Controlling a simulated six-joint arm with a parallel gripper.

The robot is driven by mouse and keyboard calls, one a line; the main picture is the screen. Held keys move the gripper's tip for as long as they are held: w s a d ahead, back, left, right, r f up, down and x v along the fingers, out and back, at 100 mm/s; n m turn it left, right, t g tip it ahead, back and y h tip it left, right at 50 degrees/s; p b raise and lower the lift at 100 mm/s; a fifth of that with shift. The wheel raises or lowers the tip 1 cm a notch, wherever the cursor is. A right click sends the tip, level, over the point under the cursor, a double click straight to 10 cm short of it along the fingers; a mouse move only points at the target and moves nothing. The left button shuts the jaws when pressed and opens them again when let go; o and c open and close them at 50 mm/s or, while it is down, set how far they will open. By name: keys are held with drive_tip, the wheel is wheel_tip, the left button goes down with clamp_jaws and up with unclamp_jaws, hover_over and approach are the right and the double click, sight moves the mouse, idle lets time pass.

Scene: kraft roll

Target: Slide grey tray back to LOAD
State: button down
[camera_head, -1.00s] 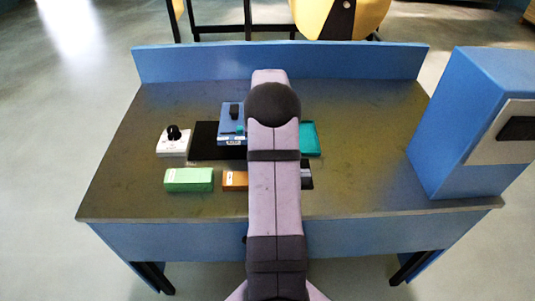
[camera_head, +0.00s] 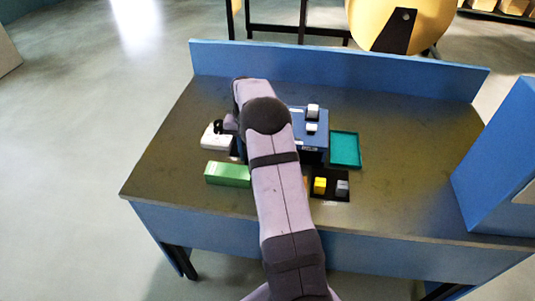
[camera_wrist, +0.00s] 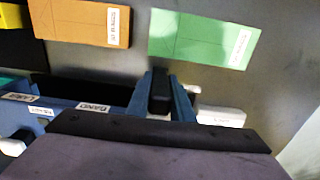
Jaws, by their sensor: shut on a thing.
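My gripper (camera_wrist: 172,97) is shut on a small upright black handle (camera_wrist: 159,92), which shows between its jaws in the wrist view. I cannot tell for sure which part the handle belongs to. A blue fixture (camera_wrist: 66,107) with white labels lies left of the jaws there, and a white unit (camera_wrist: 221,117) lies just right of them. In the head view my arm hides the handle and the left part of the blue fixture (camera_head: 315,143). The white unit (camera_head: 214,138) shows left of my wrist. I cannot clearly make out a grey tray or read a LOAD mark.
A green box (camera_head: 228,174) lies in front of the white unit. A teal tray (camera_head: 346,149) and a black tray (camera_head: 330,196) with yellow and grey blocks lie to the right. An orange box (camera_wrist: 92,22) shows in the wrist view. A big blue housing (camera_head: 500,165) stands at the right.

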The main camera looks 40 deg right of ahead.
drive_tip(key=shift+w+a+r, duration=0.15)
drive_tip(key=shift+w+a, duration=1)
drive_tip(key=shift+w, duration=0.1)
drive_tip(key=c, duration=1.9)
unclamp_jaws()
drive_tip(key=o, duration=0.3)
drive_tip(key=shift+w+a, duration=0.1)
drive_tip(key=shift+a, duration=0.05)
drive_tip(key=shift+o, duration=0.2)
drive_tip(key=shift+r+b, duration=0.3)
drive_tip(key=shift+r, duration=0.3)
wheel_tip(320, 180, up, 6)
drive_tip(key=b, duration=0.1)
drive_tip(key=shift+b, duration=0.35)
